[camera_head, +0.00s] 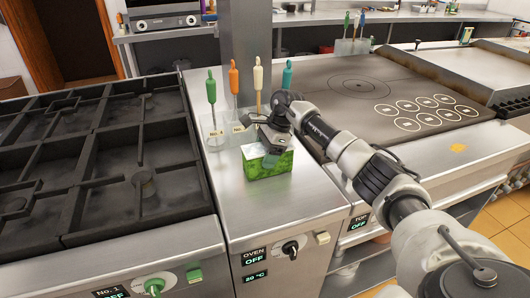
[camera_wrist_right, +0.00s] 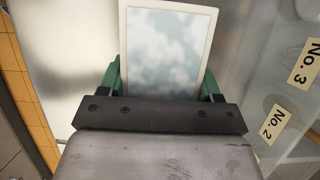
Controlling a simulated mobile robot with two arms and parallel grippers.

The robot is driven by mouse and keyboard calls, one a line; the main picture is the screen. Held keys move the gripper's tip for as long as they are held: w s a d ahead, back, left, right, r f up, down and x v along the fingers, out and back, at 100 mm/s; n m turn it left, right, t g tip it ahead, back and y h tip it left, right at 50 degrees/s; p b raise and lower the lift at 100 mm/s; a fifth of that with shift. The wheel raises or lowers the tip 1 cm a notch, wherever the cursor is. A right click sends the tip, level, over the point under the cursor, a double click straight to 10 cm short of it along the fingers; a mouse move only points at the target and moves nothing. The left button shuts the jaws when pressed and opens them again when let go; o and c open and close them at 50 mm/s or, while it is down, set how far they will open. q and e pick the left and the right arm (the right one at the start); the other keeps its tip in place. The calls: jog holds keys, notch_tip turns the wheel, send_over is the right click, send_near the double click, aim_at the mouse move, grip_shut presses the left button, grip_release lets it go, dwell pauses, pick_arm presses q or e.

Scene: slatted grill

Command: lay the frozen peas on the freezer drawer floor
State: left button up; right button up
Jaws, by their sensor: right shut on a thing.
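The frozen peas (camera_head: 268,164) are a green box with a pale top, in the head view on the steel counter between the stove and the griddle. My right gripper (camera_head: 268,144) is above the box, pointing down at it. In the right wrist view the pale, cloudy top of the box (camera_wrist_right: 168,50) lies between the green fingers of my right gripper (camera_wrist_right: 163,82), which are shut on its sides. I cannot tell whether the box still touches the counter. My left gripper is not in view. No freezer drawer shows.
A clear holder (camera_head: 222,130) with several colored-handled tools stands just behind the box, beside a steel post (camera_head: 245,50). A black-grated stove (camera_head: 100,165) is at left, a flat griddle (camera_head: 375,95) at right. The counter (camera_head: 270,215) in front is clear.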

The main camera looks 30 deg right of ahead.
jog(key=shift+r, duration=0.1)
jog(key=o, duration=1.3)
